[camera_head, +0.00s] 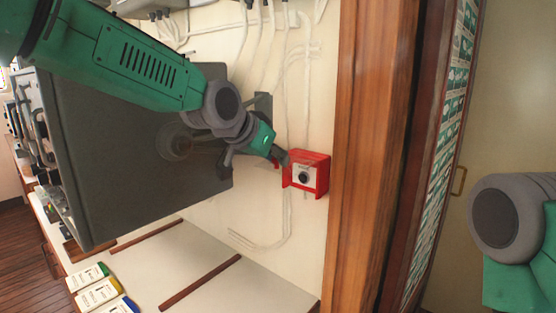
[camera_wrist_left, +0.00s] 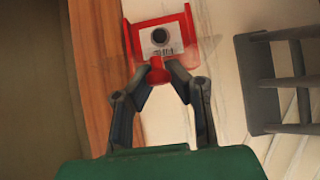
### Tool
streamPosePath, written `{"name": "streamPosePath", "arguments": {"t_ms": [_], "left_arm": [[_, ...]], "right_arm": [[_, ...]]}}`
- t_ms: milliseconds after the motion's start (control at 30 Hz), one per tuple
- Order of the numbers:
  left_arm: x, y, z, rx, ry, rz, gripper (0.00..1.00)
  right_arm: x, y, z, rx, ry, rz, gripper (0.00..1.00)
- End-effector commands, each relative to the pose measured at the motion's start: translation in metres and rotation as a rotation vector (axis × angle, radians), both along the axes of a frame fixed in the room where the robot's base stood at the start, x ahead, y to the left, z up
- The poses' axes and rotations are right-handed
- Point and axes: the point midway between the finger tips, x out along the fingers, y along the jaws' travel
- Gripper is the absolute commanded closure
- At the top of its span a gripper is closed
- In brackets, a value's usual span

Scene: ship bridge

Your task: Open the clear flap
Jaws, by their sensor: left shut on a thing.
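A small red box (camera_head: 323,173) is fixed to the cream wall beside the wooden post. Its white face with a round black knob (camera_head: 304,178) shows. The box also shows at the top of the left wrist view (camera_wrist_left: 130,46). The clear flap itself is too transparent to make out, so I cannot tell its angle. A red tab (camera_wrist_left: 157,73) stands at the near edge of the box. My left gripper (camera_head: 283,160) is at the box's left side, its fingertips shut on this red tab (camera_wrist_left: 157,76). My right gripper is out of view; only part of my right arm shows.
A large dark grey monitor (camera_head: 100,170) stands left, under my left arm. A wooden post (camera_head: 360,150) rises right of the box. Cables (camera_head: 290,100) run along the wall. Below is a pale desktop (camera_head: 190,255) with wooden strips and several labelled boxes (camera_head: 95,290).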

Motion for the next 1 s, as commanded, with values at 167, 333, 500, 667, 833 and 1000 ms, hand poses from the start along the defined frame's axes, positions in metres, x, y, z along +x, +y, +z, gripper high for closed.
{"name": "streamPosePath", "arguments": {"t_ms": [167,333,500,667,833,1000], "left_arm": [[0.005,-0.003,0.013,0.069,0.091,0.001,1.0],[0.006,-0.004,0.018,0.118,0.161,0.001,1.0],[0.008,-0.005,0.021,0.147,0.202,0.002,1.0],[0.008,-0.005,0.021,0.159,0.22,0.001,1.0],[0.008,-0.005,0.021,0.162,0.225,0.001,1.0],[0.008,-0.005,0.02,0.162,0.225,0.001,1.0]], "right_arm": [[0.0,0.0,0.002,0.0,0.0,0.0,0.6],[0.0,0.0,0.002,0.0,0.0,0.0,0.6],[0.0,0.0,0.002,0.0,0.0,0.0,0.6],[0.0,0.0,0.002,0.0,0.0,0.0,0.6],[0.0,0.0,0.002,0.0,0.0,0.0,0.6],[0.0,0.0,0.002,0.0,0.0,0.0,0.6]]}}
